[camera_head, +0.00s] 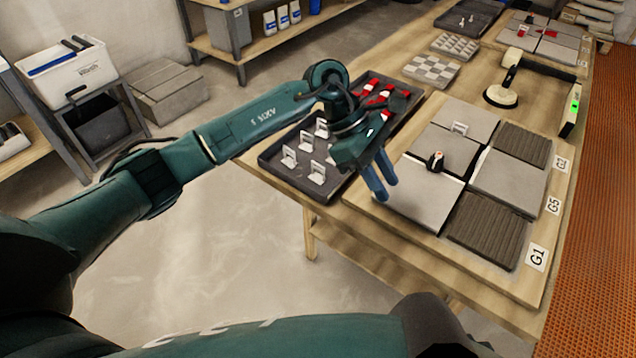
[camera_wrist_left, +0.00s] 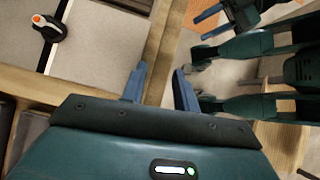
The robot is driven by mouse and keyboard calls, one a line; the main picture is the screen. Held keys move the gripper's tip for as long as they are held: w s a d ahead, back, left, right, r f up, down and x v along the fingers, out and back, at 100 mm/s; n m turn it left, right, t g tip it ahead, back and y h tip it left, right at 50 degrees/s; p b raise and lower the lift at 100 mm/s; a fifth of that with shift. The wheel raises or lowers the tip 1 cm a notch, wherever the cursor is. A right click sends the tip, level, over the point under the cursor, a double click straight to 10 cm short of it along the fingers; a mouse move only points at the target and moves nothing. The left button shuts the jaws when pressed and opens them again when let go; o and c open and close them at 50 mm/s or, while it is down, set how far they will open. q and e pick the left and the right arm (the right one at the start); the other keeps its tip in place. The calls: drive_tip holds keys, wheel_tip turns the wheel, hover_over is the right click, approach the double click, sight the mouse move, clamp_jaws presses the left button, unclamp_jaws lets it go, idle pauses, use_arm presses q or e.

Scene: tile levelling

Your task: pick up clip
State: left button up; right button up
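White clips (camera_head: 317,172) stand upright, several of them, in the near part of a dark tray (camera_head: 262,160) left of the tile board. Another white clip (camera_head: 459,128) stands at a joint between grey tiles. My left gripper (camera_head: 381,188) points down over the near-left edge of the tile board, right of the tray. Its two blue fingers are apart with nothing between them, as the left wrist view (camera_wrist_left: 160,72) also shows. Its arm hides part of the tray. My right gripper (camera_wrist_left: 207,15) shows at the top of the left wrist view, its blue fingers apart and empty.
Red wedges (camera_head: 380,96) lie in the far part of the tray. A black-and-orange knobbed piece (camera_head: 435,161) sits on the tiles; it also shows in the left wrist view (camera_wrist_left: 47,27).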

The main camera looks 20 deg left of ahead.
use_arm(q)
drive_tip(key=w+a+r+m+t+y+b, duration=0.1)
drive_tip(key=w+a+r+y, duration=0.2)
drive_tip(key=a, duration=0.4)
drive_tip(key=w+a+r+m+t+y, duration=0.1)
drive_tip(key=w+a+y, duration=0.3)
drive_tip(key=a, duration=0.3)
hover_over(320, 166)
drive_tip(key=f, duration=0.7)
drive_tip(key=shift+s+a, duration=0.1)
drive_tip(key=shift+s, duration=0.2)
drive_tip(key=shift+w+f+p, duration=0.2)
drive_tip(key=shift+f, duration=1.25)
drive_tip(key=shift+w+f+p, duration=0.15)
drive_tip(key=shift+f+p, duration=0.05)
drive_tip(key=shift+f, duration=1.2)
clamp_jaws()
